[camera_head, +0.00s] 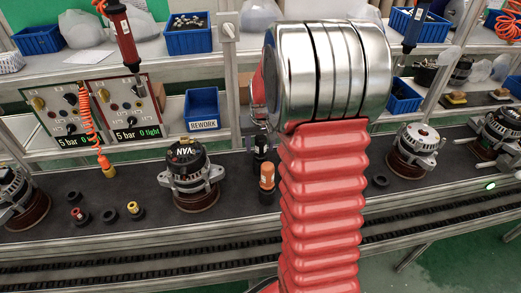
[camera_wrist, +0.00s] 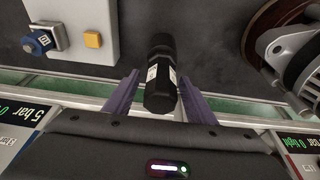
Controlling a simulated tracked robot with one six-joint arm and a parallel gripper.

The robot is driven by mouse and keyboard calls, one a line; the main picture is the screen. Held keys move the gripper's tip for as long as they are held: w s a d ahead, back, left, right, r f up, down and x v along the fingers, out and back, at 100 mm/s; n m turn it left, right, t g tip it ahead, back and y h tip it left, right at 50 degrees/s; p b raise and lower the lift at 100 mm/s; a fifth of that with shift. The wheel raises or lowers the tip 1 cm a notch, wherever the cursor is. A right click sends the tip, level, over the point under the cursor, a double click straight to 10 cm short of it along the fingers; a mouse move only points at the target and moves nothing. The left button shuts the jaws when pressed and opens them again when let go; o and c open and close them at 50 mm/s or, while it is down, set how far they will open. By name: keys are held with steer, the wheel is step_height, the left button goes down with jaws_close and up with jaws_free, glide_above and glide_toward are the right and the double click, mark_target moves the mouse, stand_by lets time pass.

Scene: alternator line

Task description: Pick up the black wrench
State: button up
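A black cylindrical tool with a white label, which I take for the black wrench, shows in the wrist view (camera_wrist: 161,82). It lies between the two purple fingers of my gripper (camera_wrist: 159,97). The fingers are apart, one on each side, with a narrow gap to the tool. I see no clear contact. In the head view a black upright thing (camera_head: 260,156), probably the same tool, stands on the dark line surface just left of my red arm.
An orange-topped black tool (camera_head: 267,178) stands close in front of it. An alternator (camera_head: 189,177) stands to its left, another (camera_head: 414,152) to the right. Small black caps (camera_head: 109,216) lie on the line. A blue REWORK bin (camera_head: 202,110) and test panels (camera_head: 122,110) are behind.

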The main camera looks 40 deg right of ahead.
steer(key=c, duration=1)
steer(key=shift+r, duration=0.15)
step_height(320, 180, up, 10)
steer(key=shift+f, duration=0.1)
stand_by(0.4)
steer(key=o, duration=0.6)
steer(key=shift+c, duration=0.2)
steer(key=shift+s, duration=0.1)
steer(key=c, duration=0.6)
